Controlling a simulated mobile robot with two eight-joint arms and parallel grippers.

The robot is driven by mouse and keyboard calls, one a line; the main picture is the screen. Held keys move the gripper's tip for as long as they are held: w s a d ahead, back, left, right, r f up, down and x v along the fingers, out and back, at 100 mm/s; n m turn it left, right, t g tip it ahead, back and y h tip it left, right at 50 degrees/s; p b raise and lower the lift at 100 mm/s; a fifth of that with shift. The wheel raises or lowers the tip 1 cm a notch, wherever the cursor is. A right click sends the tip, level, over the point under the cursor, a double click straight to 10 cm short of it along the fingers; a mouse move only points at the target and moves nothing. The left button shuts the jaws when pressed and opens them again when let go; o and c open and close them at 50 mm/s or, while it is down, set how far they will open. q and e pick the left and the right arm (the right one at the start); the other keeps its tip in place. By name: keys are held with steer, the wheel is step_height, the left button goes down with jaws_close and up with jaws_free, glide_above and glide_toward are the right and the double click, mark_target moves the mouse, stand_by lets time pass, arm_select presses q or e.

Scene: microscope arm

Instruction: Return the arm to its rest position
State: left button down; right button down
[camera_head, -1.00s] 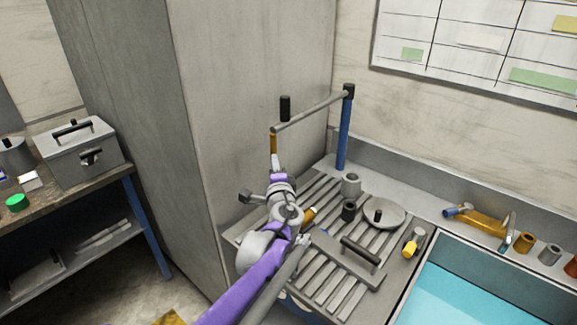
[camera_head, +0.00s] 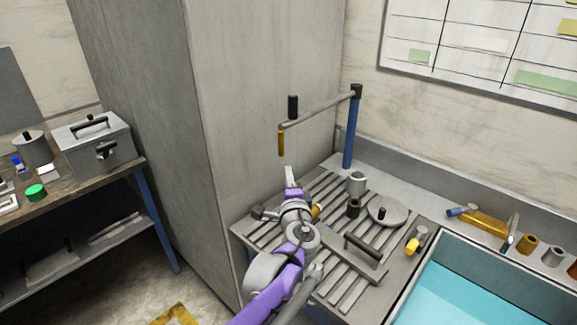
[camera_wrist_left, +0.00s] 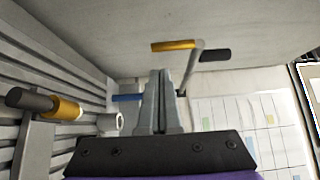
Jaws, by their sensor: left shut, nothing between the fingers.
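The microscope arm is a grey bar (camera_head: 325,108) on top of a blue post (camera_head: 351,135) at the back of the slatted bench. The bar points left toward the tall grey cabinet. A black knob (camera_head: 293,106) stands up at its free end and a brass-coloured rod (camera_head: 281,143) hangs below it. My left gripper (camera_head: 290,170) is shut and empty, below the brass rod and apart from it. In the left wrist view the shut fingers (camera_wrist_left: 160,90) show below the brass rod (camera_wrist_left: 174,45) and the black knob (camera_wrist_left: 215,55). My right gripper is not in view.
The slatted bench holds a grey cylinder (camera_head: 357,183), a black cylinder (camera_head: 353,207), a round lidded dish (camera_head: 388,211) and a black-handled plate (camera_head: 350,255). A blue basin (camera_head: 480,295) lies at right. The tall cabinet (camera_head: 255,100) stands close behind my left arm.

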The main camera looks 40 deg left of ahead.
arm_select(q)
steer(key=s, duration=0.1)
steer(key=s+d, duration=0.1)
steer(key=s, duration=0.1)
steer(key=s+d, duration=0.1)
steer(key=shift+s+d+f, duration=0.1)
steer(key=shift+s, duration=0.3)
